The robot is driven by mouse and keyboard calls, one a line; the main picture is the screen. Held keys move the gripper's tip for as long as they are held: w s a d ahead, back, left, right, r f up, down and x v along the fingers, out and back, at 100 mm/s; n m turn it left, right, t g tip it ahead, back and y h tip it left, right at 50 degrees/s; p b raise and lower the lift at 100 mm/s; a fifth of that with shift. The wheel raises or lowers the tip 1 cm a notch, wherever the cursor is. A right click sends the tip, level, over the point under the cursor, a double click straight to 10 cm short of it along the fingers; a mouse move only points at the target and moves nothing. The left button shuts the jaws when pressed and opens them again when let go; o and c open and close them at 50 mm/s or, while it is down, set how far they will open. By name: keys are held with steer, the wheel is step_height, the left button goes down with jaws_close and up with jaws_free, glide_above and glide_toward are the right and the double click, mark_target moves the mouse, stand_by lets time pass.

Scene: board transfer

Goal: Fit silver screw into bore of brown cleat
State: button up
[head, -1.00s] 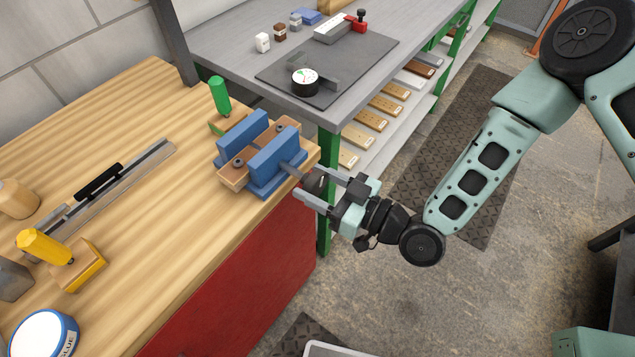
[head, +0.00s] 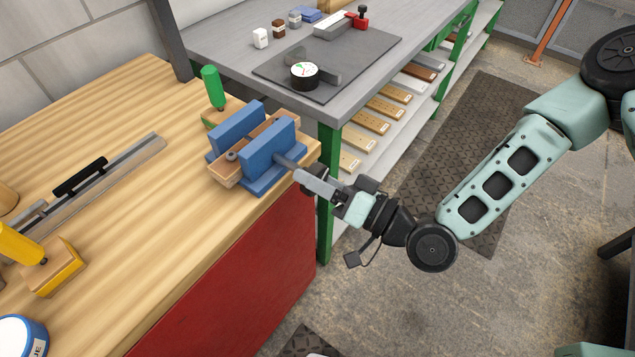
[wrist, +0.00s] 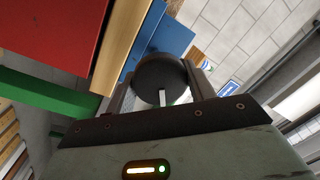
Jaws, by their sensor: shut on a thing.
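A brown wooden cleat (head: 225,172) is clamped between the jaws of a blue vise (head: 268,150) on the bench, near its right edge. A round bore or fitting (head: 232,156) shows at its near end; I cannot tell what is in it. I cannot make out the silver screw. My gripper (head: 300,175) is at the outer end of the vise's spindle (head: 285,160). In the wrist view, its fingers are shut on the vise's dark round knob (wrist: 162,76), which is mostly hidden in the head view.
A green-handled tool (head: 212,88) stands behind the vise. A grey table (head: 225,50) behind carries a dial gauge (head: 304,74) and small blocks. Boards (head: 370,119) lie on shelves below.

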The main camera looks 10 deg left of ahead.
steer(key=shift+m, duration=0.7)
steer(key=shift+b, duration=0.3)
steer(key=o, duration=1)
steer(key=shift+c, duration=0.2)
steer(key=p+v, duration=0.3)
steer(key=v, duration=1.4)
steer(key=shift+s+d, duration=0.15)
steer(key=shift+d, duration=0.05)
